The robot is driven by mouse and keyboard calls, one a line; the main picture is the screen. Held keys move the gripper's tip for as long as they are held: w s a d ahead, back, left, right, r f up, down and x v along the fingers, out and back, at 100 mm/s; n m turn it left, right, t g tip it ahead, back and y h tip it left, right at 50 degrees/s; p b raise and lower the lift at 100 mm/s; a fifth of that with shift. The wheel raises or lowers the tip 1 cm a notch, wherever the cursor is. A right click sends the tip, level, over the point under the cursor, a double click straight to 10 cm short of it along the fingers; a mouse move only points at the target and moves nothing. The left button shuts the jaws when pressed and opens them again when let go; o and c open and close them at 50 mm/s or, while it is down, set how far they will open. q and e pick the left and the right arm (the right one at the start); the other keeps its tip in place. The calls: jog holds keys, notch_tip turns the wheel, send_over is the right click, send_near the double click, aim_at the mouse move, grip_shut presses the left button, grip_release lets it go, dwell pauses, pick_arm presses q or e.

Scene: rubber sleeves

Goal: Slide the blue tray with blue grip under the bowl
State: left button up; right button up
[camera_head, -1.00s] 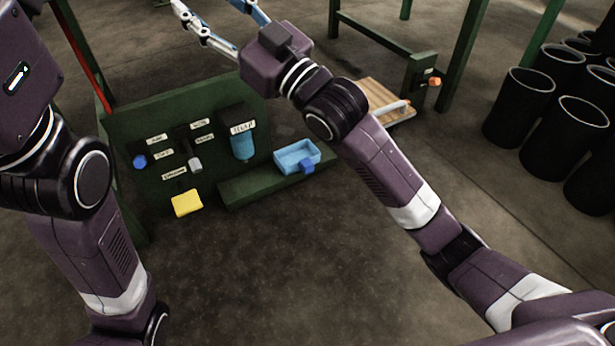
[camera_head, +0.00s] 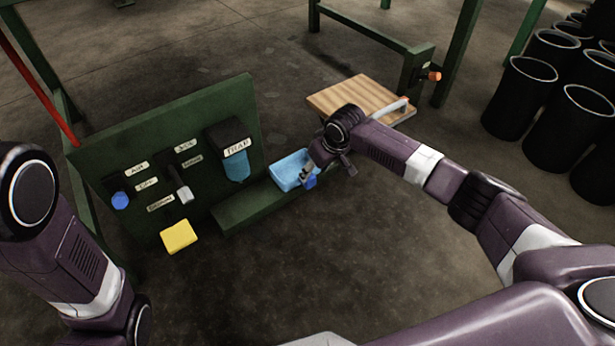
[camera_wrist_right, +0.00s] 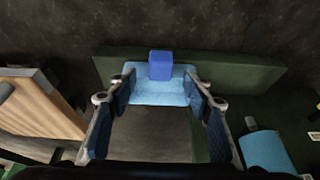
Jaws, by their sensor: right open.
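The light blue tray (camera_head: 285,168) with its darker blue grip (camera_head: 310,181) sits on the green ledge. The blue bowl (camera_head: 237,167) hangs below the box labelled TRAP, left of the tray. My right gripper (camera_head: 308,170) is at the tray's right side, close to the grip, partly hidden by my wrist. In the right wrist view the open fingers reach either side of the tray (camera_wrist_right: 160,92), with the grip (camera_wrist_right: 160,64) beyond them; contact is unclear. The bowl (camera_wrist_right: 264,150) is at lower right there. My left gripper is outside the views.
The green panel (camera_head: 105,160) carries a blue knob (camera_head: 120,201), a grey handle (camera_head: 183,192) and a yellow block (camera_head: 179,236). The green ledge (camera_head: 245,205) between bowl and tray is clear. A wooden board (camera_head: 350,95) stands behind my right wrist.

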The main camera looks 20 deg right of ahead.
aim_at(310, 178)
jog(key=shift+b+x, duration=2.1)
jog(key=shift+x, duration=0.95)
jog(key=shift+c, duration=0.5)
grip_shut()
